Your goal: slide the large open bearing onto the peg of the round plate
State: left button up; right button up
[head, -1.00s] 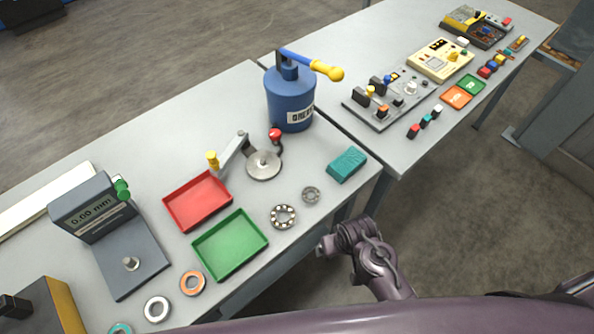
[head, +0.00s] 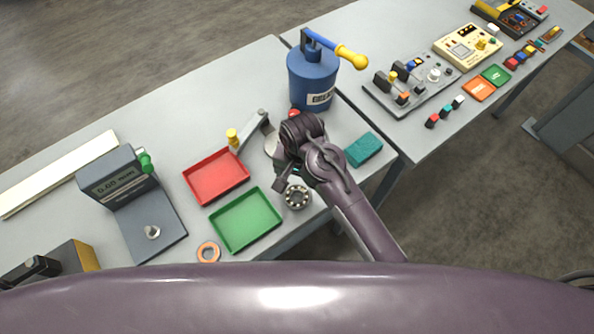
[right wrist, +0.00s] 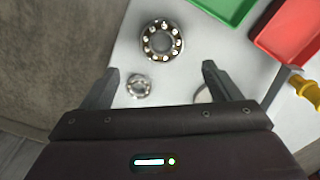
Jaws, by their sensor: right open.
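The large open bearing (head: 297,206), a metal ring with visible balls, lies flat on the table right of the green tray. In the right wrist view it (right wrist: 149,43) lies beyond the fingertips, roughly centred between them. My right gripper (head: 283,180) is open and empty above the table, close to the bearing and apart from it; its two fingers show in the right wrist view (right wrist: 160,78). The round plate (head: 270,147) is mostly covered by my right arm, and its peg is hidden. My left gripper is not in view.
A smaller bearing (right wrist: 139,86) lies between the fingers in the right wrist view. Nearby are the green tray (head: 247,243), red tray (head: 216,177), teal block (head: 364,149), blue canister (head: 312,82), orange ring (head: 208,252) and grey gauge stand (head: 150,215).

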jog(key=b, duration=0.2)
send_over(297, 197)
notch_tip(297, 197, down, 8)
jog(key=shift+s+r, duration=0.15)
jog(key=shift+r, duration=0.05)
jog(key=shift+f, duration=0.9)
jog(key=shift+r, duration=0.1)
jog(key=c, duration=0.8)
jog(key=shift+c, duration=0.4)
